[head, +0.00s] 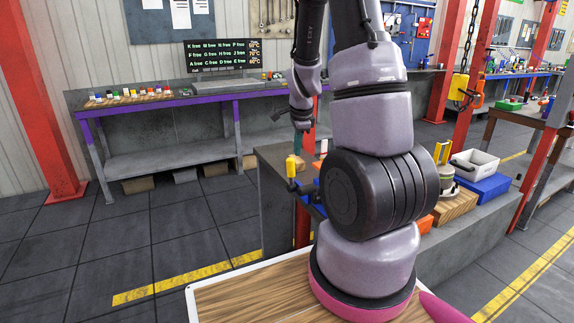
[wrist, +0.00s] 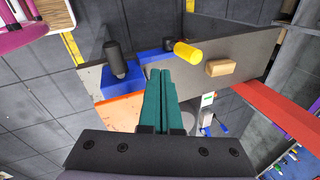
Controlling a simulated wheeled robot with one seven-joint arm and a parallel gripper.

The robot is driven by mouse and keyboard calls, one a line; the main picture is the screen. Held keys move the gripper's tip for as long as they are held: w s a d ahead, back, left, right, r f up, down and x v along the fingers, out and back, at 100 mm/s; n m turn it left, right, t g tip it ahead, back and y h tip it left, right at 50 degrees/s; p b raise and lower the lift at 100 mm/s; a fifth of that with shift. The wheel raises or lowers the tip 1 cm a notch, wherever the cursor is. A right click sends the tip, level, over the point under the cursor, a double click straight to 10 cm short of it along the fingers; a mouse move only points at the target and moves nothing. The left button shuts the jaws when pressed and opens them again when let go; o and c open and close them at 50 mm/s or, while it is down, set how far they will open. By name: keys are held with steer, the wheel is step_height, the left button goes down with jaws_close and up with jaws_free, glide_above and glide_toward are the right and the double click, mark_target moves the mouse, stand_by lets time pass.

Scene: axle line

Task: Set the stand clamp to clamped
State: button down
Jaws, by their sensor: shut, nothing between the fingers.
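A yellow handle (head: 291,167), likely the lever of the stand clamp, sticks up at the near left end of the grey workbench. In the wrist view a yellow cylinder (wrist: 187,52), probably the same handle, lies just beyond my fingertips and to their right, beside a blue base (wrist: 135,82) with a black upright part (wrist: 115,60). My gripper (wrist: 172,74) has its green fingers together and empty, apart from the yellow handle as far as I can see. In the head view the fingers are small, above and right of the handle. I cannot tell the clamp's setting.
A wooden block (wrist: 221,67) lies on the grey bench, right of the fingers. An orange surface (wrist: 118,112) is at the left. A white bin (head: 475,162) on a blue box (head: 484,187) stands farther along. My arm hides the bench's middle. Floor is clear at left.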

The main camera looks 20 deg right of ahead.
mark_target(289, 161)
steer(key=w+f, duration=0.2)
steer(key=f, duration=0.1)
steer(key=w+d+f, duration=0.1)
steer(key=w+f, duration=0.1)
steer(key=f, duration=0.1)
steer(key=w+f, duration=0.2)
steer(key=f, duration=0.2)
steer(key=shift+d, duration=0.25)
steer(key=shift+w+d, duration=0.15)
steer(key=shift+w, duration=0.3)
steer(key=shift+w+r+g, duration=0.15)
steer(key=shift+w+g, duration=0.95)
steer(key=shift+w, duration=1.4)
